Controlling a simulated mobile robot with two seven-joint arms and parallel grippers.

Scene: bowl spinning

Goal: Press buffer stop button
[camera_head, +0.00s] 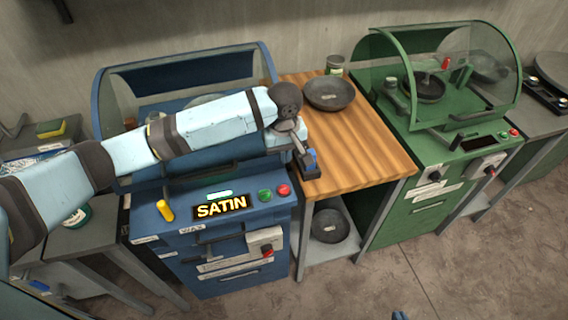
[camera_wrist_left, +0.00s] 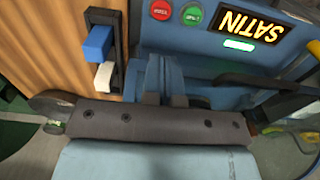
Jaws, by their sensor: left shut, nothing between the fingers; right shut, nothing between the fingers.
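The blue buffing machine (camera_head: 215,275) has a lit SATIN display (camera_head: 221,207) on its front panel. To the right of it are a green button (camera_head: 265,194) and a red button (camera_head: 283,190). In the left wrist view the red button (camera_wrist_left: 161,10) and green button (camera_wrist_left: 192,14) show at the top, their small labels unclear. My left gripper (camera_head: 309,163) is shut and empty, behind and right of the red button, apart from it, by the table's edge. Blue and pale parts of it (camera_wrist_left: 100,57) show in the left wrist view. A sliver of what looks like my right gripper (camera_head: 400,315) shows at the bottom edge.
My left arm crosses over the blue machine. A wooden table (camera_head: 365,140) with a dark bowl (camera_head: 329,93) stands to the right, with another bowl (camera_head: 330,226) below. A green machine (camera_head: 430,185) stands further right. A yellow knob (camera_head: 165,211) and a red knob (camera_head: 267,250) are on the blue machine.

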